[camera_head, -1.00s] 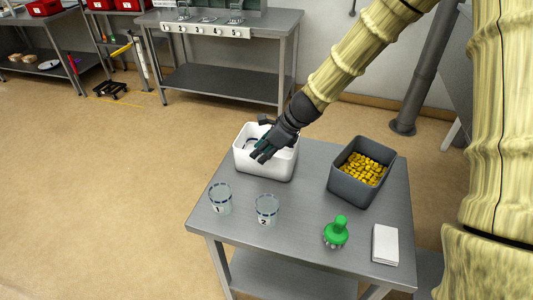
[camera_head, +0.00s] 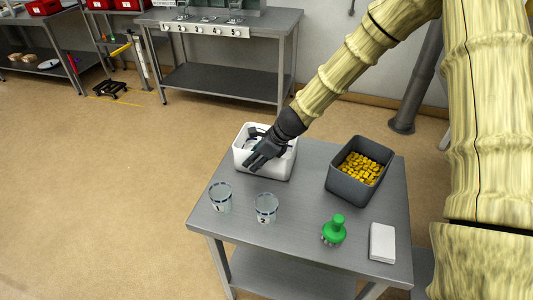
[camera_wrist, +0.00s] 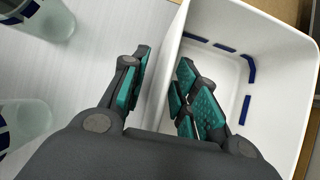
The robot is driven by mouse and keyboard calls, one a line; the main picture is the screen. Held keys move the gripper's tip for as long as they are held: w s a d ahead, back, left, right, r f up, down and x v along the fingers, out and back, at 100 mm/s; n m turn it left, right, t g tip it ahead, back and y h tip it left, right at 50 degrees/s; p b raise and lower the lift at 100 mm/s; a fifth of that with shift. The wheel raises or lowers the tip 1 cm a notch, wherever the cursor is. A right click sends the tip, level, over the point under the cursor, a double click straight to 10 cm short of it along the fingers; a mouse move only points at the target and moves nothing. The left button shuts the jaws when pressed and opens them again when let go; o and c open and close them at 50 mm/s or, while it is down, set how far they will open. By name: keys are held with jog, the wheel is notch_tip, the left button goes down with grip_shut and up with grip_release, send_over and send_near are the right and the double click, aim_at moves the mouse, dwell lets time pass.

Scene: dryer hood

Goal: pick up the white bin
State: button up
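The white bin (camera_head: 265,170) stands upright at the back left of the grey metal table. In the wrist view its white wall (camera_wrist: 232,18) and dark blue marks on the inside show at the right. My gripper (camera_head: 256,162) is low at the bin's near side, pointing down. In the wrist view the teal-padded fingers of my gripper (camera_wrist: 164,62) are apart, with the bin's side wall between them. One finger is outside the bin and the other inside. A gap shows beside the outer finger; I cannot tell whether the inner pads touch the wall.
Two clear cups, one marked 1 (camera_head: 220,199) and one marked 2 (camera_head: 265,209), stand close to the bin's front. A grey bin of yellow pieces (camera_head: 345,184), a green-handled tool (camera_head: 334,230) and a white block (camera_head: 382,242) occupy the right of the table (camera_head: 305,215).

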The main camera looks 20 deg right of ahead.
grip_shut()
jog(key=shift+r, duration=0.15)
